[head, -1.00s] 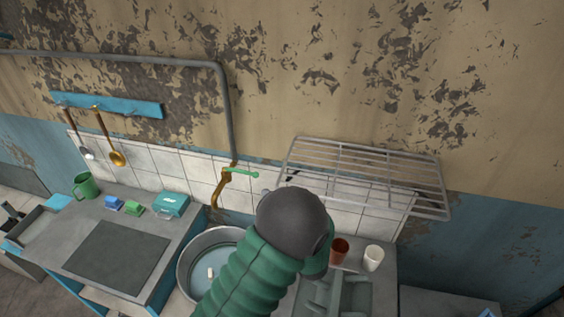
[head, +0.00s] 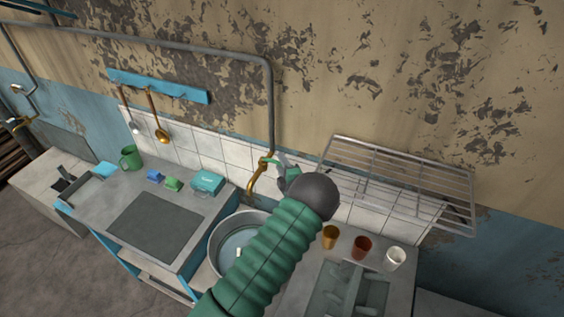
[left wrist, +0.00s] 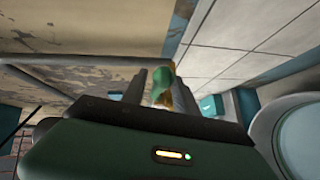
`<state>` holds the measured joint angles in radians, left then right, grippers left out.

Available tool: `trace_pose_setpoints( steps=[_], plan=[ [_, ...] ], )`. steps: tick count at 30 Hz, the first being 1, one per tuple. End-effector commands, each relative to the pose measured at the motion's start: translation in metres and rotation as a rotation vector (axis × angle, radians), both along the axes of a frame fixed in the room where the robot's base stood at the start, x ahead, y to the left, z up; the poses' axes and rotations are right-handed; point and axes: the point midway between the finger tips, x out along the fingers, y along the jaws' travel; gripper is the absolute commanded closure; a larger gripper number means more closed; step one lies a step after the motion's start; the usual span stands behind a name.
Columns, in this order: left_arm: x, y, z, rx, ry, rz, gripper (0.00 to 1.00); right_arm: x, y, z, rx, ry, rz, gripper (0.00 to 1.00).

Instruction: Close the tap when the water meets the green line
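The bronze tap (head: 256,183) on the tiled wall has a green handle (head: 267,160). Its spout hangs over a round metal basin (head: 215,240) holding water, with a small pale block floating in it. The green line cannot be made out. My left gripper (head: 281,163) is at the right end of the handle; my arm hides part of the basin. In the left wrist view, the dark fingers of my left gripper (left wrist: 160,88) stand apart, with the green handle (left wrist: 163,76) between them. A firm grip does not show. My right gripper is out of view.
A wire rack (head: 400,185) juts from the wall to the right. An amber cup (head: 330,237), a red cup (head: 362,247) and a white cup (head: 395,258) stand below it. A green mug (head: 130,157) and a teal box (head: 207,183) are on the left counter.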

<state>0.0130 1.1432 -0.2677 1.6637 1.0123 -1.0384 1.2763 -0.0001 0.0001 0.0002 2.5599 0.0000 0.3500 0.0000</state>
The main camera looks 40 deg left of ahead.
Motion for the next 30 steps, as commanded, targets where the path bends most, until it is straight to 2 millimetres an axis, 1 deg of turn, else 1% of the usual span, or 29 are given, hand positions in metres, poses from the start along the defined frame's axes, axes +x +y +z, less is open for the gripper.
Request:
trace_pose_setpoints(
  steps=[5, 8, 13, 14, 30],
  plan=[
    [0.0006, -0.0009, -0.0006, 0.0, 0.0, 0.0, 0.65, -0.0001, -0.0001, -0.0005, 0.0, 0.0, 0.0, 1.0],
    [0.0006, -0.0004, -0.0008, -0.001, 0.001, 0.0, 0.75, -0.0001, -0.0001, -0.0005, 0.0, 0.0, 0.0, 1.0],
    [0.0004, -0.0001, -0.0009, -0.001, 0.0, -0.001, 0.98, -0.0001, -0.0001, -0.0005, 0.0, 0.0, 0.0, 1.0],
    [0.0004, -0.0001, -0.001, -0.001, 0.0, -0.001, 1.0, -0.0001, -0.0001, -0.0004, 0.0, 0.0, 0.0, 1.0],
    [-0.0002, 0.0006, -0.0014, -0.001, 0.002, 0.001, 1.0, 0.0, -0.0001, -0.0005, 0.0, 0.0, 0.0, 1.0]
  ],
)
